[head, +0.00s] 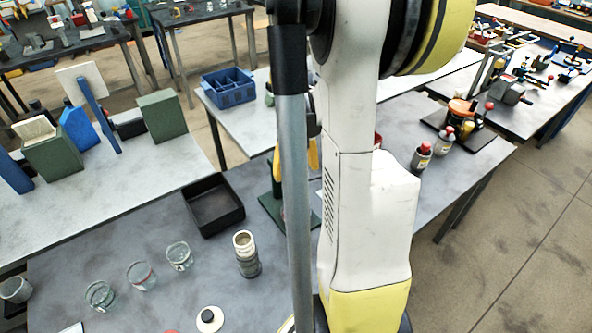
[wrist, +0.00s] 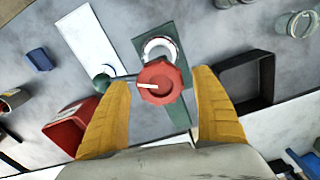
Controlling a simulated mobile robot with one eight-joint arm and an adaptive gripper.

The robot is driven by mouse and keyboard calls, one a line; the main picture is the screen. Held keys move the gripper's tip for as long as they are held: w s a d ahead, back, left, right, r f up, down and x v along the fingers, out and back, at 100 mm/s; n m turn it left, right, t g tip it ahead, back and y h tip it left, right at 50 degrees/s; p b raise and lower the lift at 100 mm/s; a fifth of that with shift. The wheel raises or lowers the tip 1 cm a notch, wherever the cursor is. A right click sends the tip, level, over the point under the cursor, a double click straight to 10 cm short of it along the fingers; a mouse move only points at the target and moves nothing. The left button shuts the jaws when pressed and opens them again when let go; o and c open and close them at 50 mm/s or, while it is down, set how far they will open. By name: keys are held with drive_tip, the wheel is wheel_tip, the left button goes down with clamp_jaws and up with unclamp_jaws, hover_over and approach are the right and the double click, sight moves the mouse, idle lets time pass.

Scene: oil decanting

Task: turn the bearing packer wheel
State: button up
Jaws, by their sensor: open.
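A red lobed wheel (wrist: 160,83) with a white pointer mark shows in the middle of the wrist view; I take it for the bearing packer wheel. Beside it are a white-and-silver ring (wrist: 160,48) and a lever with a grey-green knob (wrist: 102,83). They sit over a green base plate (wrist: 150,24), whose edge also shows in the head view (head: 271,208). My gripper (wrist: 162,78) is open, its yellow fingers on either side of the wheel, with a gap visible at each side. In the head view my arm hides the wheel.
A black tray (head: 213,206) stands left of the green base. Glass jars (head: 141,275) and a cream-topped canister (head: 246,255) stand nearer the front. Red-capped bottles (head: 421,157) stand to the right. In the wrist view a red bin (wrist: 73,122) lies near the left finger.

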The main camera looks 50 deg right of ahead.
sight(296, 169)
drive_tip(key=c, duration=1.2)
idle(0.3)
drive_tip(key=o, duration=1.2)
wheel_tip(296, 169, up, 12)
